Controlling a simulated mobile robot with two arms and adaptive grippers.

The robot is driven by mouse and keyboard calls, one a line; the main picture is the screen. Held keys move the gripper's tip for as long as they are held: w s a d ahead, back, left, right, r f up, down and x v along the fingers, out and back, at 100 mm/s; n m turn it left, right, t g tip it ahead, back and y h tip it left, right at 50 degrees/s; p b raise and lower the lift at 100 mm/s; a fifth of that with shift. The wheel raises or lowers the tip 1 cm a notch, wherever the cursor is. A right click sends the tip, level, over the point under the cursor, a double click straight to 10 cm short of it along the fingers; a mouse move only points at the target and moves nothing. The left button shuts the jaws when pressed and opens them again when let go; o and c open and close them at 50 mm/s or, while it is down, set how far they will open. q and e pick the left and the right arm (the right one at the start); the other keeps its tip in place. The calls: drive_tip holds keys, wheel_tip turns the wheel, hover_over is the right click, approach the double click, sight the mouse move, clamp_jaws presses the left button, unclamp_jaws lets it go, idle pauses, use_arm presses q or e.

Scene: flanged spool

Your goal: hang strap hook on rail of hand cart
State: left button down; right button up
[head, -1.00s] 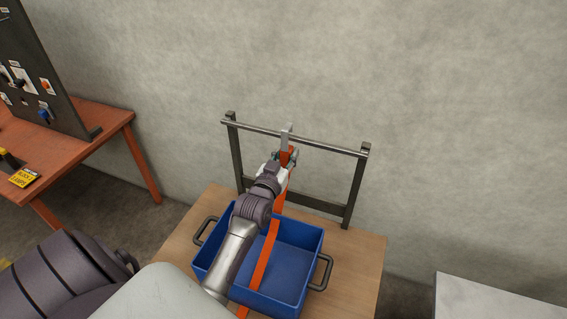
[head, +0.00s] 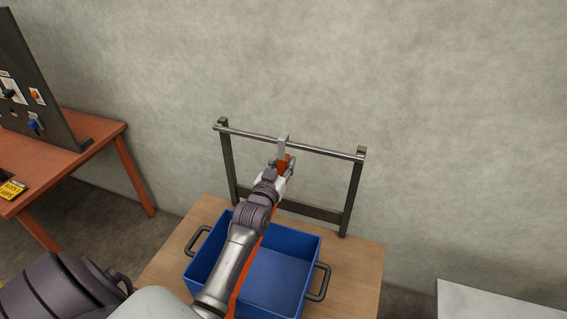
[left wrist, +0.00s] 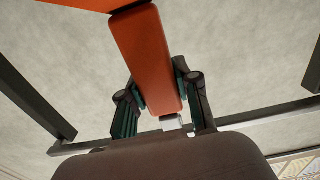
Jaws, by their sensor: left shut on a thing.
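My left gripper (head: 282,168) is shut on the orange end of the strap (head: 283,161). The grey metal hook (head: 283,144) sticks up from that end, and its top overlaps the rail (head: 325,149) of the hand cart. I cannot tell whether the hook is around the rail or only in front of it. In the left wrist view the orange piece (left wrist: 148,58) lies between the two fingers, with a bit of grey hook (left wrist: 171,122) beyond. The strap trails down along my arm, mostly hidden by it. My right gripper is not in view.
A blue box (head: 270,278) with dark handles stands on the cart's wooden deck (head: 352,272), under my arm. The cart's dark uprights (head: 352,195) flank the gripper. An orange table (head: 90,160) with a dark board stands left. A pale surface (head: 490,302) is at the lower right.

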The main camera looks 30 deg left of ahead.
use_arm(q)
drive_tip(key=c, duration=0.7)
unclamp_jaws()
drive_tip(key=shift+c, duration=0.2)
drive_tip(key=shift+s, duration=0.1)
drive_tip(key=shift+s+f, duration=0.1)
drive_tip(key=shift+s, duration=0.2)
drive_tip(key=v, duration=1.1)
drive_tip(key=shift+s+d, duration=0.1)
drive_tip(key=shift+d, duration=0.05)
